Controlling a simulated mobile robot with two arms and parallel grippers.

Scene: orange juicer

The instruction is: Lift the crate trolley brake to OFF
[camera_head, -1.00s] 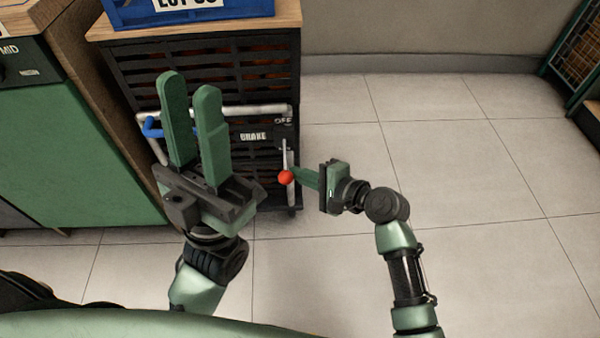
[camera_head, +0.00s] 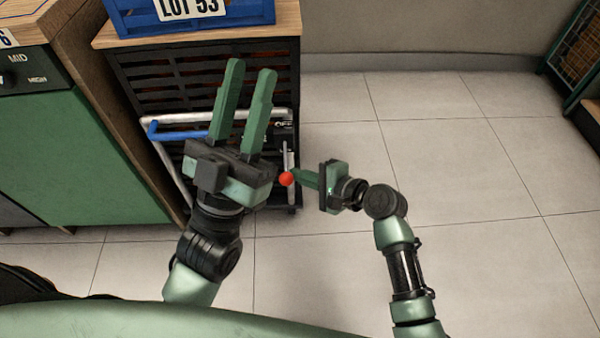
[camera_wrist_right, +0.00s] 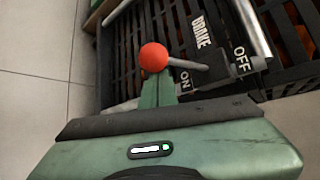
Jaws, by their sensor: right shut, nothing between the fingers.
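The crate trolley (camera_head: 158,160) stands below the wooden-topped cabinet, with a pale tube frame. Its brake lever (camera_head: 286,157) hangs down and ends in a red knob (camera_head: 286,179). In the right wrist view the red knob (camera_wrist_right: 153,57) is nearer the ON label (camera_wrist_right: 186,80) than the OFF label (camera_wrist_right: 242,60). My right gripper (camera_head: 296,175) is shut and empty, its fingertips right beside the knob; I cannot tell whether they touch. The right gripper's fingers (camera_wrist_right: 158,90) are partly hidden behind the knob. My left gripper (camera_head: 251,71) is open and empty, in front of the trolley, hiding part of it.
A blue crate marked LOT 53 (camera_head: 240,15) sits on the cabinet top. A green machine (camera_head: 75,140) stands at the left. The tiled floor (camera_head: 450,150) to the right is clear.

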